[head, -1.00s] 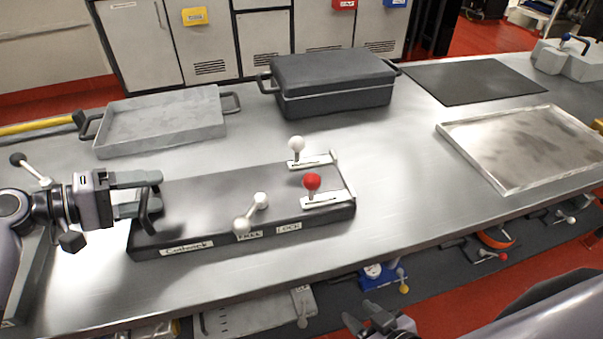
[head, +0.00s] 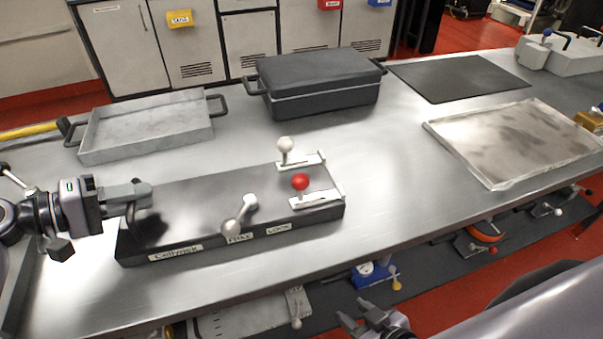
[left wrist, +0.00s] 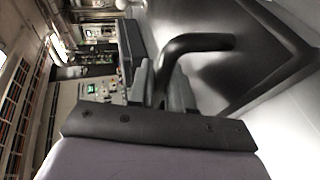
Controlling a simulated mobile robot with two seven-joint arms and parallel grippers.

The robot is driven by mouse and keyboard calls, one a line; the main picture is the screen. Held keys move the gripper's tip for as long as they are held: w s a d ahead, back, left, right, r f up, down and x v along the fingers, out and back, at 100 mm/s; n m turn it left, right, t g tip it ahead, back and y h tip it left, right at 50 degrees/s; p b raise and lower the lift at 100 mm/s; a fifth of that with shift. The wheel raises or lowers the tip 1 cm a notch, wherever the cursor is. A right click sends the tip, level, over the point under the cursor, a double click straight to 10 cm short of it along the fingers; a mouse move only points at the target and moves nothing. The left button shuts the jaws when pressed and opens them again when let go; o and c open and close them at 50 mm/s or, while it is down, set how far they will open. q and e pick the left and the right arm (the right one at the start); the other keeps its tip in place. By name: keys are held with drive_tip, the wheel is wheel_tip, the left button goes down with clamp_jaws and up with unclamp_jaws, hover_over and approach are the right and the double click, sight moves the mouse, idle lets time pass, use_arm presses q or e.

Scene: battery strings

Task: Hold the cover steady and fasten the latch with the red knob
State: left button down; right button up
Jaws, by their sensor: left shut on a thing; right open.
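The dark flat cover (head: 200,200) lies on the metal bench, with labels along its front edge. A red-knobbed latch (head: 300,183) stands at its right end, its knob upright above a pale slide plate. A white-knobbed latch (head: 285,146) stands just behind it. A pale lever (head: 240,214) sits near the front edge, tilted. My left gripper (head: 138,194) is shut on the black handle (left wrist: 195,42) at the cover's left end; the left wrist view shows the handle between the fingers. My right gripper (head: 368,318) is open and empty, low in front of the bench, away from the latches.
A grey tray (head: 86,153) and a dark lidded case (head: 325,100) stand behind the cover. A shallow metal tray (head: 482,183) and a black mat (head: 455,78) lie to the right. The bench between cover and metal tray is clear. Tools lie on a lower shelf.

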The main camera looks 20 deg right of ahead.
use_arm(q)
drive_tip(key=shift+s+f, duration=0.1)
drive_tip(key=shift+f, duration=0.35)
idle(1.0)
